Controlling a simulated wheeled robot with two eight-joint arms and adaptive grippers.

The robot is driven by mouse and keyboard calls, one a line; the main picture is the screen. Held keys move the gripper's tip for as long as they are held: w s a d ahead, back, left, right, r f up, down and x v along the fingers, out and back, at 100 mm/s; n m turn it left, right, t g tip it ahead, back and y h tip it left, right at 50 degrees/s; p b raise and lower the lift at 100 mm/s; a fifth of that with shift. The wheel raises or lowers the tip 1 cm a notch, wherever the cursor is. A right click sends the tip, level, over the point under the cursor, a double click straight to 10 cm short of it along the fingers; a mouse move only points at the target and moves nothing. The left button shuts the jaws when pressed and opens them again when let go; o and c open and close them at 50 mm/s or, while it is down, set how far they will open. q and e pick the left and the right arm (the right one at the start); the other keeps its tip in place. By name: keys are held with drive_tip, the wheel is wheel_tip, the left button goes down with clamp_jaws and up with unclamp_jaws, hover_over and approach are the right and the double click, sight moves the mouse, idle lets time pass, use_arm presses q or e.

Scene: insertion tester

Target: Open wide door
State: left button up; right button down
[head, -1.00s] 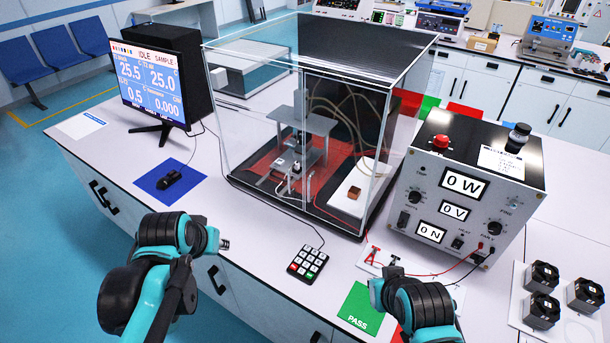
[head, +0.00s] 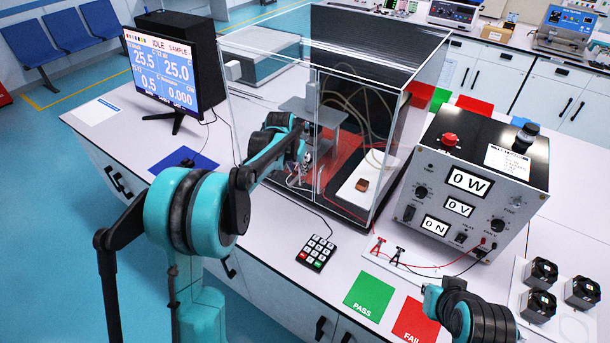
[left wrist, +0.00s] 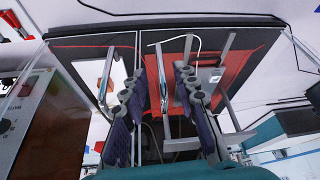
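A clear glass cabinet with a dark top stands on the white bench, with a vertical seam splitting its front. The wide door (head: 262,125) is the pane left of the seam, and it looks closed. My left gripper (head: 304,158) is in front of it, near the seam. In the left wrist view my left gripper (left wrist: 160,105) has its two dark fingers apart. A thin shiny upright bar, apparently the door handle (left wrist: 163,82), shows between them; contact cannot be told. Only part of my right arm shows at the lower right, with its gripper out of sight.
A monitor (head: 163,68) stands left of the cabinet, and a power unit (head: 470,185) stands close on its right. A keypad (head: 316,252), red and black clips and a green PASS mat (head: 369,291) lie in front. Motor-like blocks (head: 538,306) sit at the right.

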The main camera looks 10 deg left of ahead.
sight(300, 173)
use_arm(q)
drive_tip(key=b+x, duration=0.1)
drive_tip(key=x, duration=0.4)
drive_tip(key=shift+w+f, duration=0.15)
drive_tip(key=shift+f, duration=0.2)
clamp_jaws()
